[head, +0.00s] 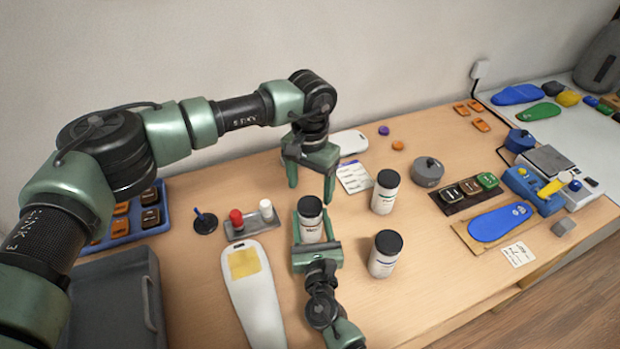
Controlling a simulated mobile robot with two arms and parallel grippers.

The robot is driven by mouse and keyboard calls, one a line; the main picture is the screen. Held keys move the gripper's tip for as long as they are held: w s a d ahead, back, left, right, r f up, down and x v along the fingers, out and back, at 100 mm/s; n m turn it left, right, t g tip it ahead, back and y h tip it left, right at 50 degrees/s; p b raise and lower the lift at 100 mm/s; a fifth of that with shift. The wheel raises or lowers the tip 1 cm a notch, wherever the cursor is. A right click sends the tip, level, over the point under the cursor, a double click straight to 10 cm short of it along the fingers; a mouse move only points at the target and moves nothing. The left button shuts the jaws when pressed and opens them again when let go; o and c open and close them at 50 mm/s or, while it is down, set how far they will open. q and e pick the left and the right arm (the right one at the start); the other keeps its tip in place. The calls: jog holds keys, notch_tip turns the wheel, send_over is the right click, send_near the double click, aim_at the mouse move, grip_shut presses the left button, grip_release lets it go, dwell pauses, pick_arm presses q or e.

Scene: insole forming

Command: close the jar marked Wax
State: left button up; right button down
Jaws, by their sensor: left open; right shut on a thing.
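A white jar with a dark top (312,230) stands between the fingers of my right gripper (317,250), which is shut on it. My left gripper (311,186) is open and points down just above and behind that jar's top, with nothing seen between its fingers. Two similar white jars with dark tops stand to the right: one farther back (383,197) and one nearer (383,260). The labels are too small to read, so I cannot tell which jar is marked Wax. Whether the held jar's top is a seated lid is unclear.
A white insole-shaped board (258,310) lies left of the held jar, near a small tray (240,229) with red and white pegs. A grey round knobbed object (428,171) and a blue insole (499,222) are right. A grey bin (105,310) is front left.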

pick_arm(q)
jog(key=n, duration=0.6)
jog(key=shift+r, duration=0.25)
jog(key=n, duration=0.4)
jog(key=shift+d+r, duration=0.1)
jog(key=shift+r, duration=0.05)
jog(key=n, duration=0.4)
jog(key=shift+r, duration=0.2)
jog(key=n, duration=0.4)
jog(key=shift+r, duration=0.15)
jog(key=n, duration=0.6)
jog(key=shift+r, duration=0.25)
jog(key=n, duration=0.4)
jog(key=shift+r, duration=0.15)
jog(key=n, duration=0.4)
jog(key=shift+r, duration=0.15)
jog(key=n, duration=0.6)
jog(key=shift+r, duration=0.25)
jog(key=shift+f, duration=0.15)
